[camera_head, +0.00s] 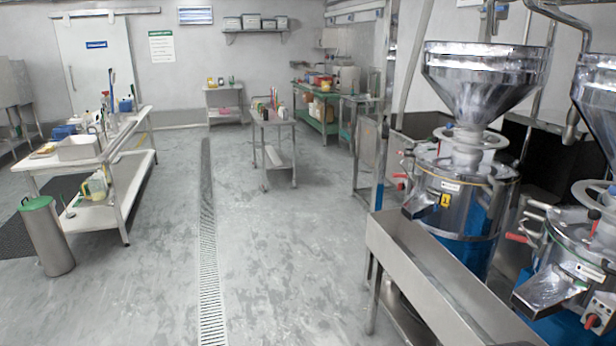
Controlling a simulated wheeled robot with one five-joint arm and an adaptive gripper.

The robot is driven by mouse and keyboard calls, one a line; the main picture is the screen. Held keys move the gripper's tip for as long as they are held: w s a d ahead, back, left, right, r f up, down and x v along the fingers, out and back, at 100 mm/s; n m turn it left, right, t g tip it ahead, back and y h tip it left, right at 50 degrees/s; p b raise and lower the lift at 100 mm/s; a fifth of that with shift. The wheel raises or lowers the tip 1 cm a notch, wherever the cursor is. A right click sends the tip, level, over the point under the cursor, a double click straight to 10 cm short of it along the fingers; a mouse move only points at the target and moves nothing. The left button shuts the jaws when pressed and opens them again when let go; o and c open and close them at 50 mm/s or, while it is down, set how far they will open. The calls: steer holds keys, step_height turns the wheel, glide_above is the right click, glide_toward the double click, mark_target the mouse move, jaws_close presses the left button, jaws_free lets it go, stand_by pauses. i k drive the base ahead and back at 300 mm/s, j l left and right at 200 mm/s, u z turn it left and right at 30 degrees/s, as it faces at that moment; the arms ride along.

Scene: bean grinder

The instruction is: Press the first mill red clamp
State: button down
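Two steel mills stand at the right. The fully visible mill (468,190) has a wide hopper (478,85), a blue lower body and a small spout. A red clamp (402,177) shows at the left side of its drum. It is small, and I cannot tell whether it is pressed. The other mill (570,245) is cut off by the right edge. It has a red handle (518,238) at its upper left and a red knob (592,321) low on its front. My gripper is not in view.
A long steel trough (415,265) on legs runs in front of the mills. A steel post (383,110) stands left of them. A work table (95,150) and a green-lidded bin (47,235) are at the left. The floor around the drain grate (208,230) is clear.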

mark_target(395, 175)
steer(key=i+u, duration=0.1)
steer(key=i, duration=0.5)
steer(key=i+l+u, duration=0.1)
steer(key=i, duration=0.5)
steer(key=i+l+u, duration=0.1)
steer(key=i, duration=0.45)
steer(key=i+l+u, duration=0.2)
steer(key=i+u, duration=0.2)
steer(key=i+l+u, duration=0.8)
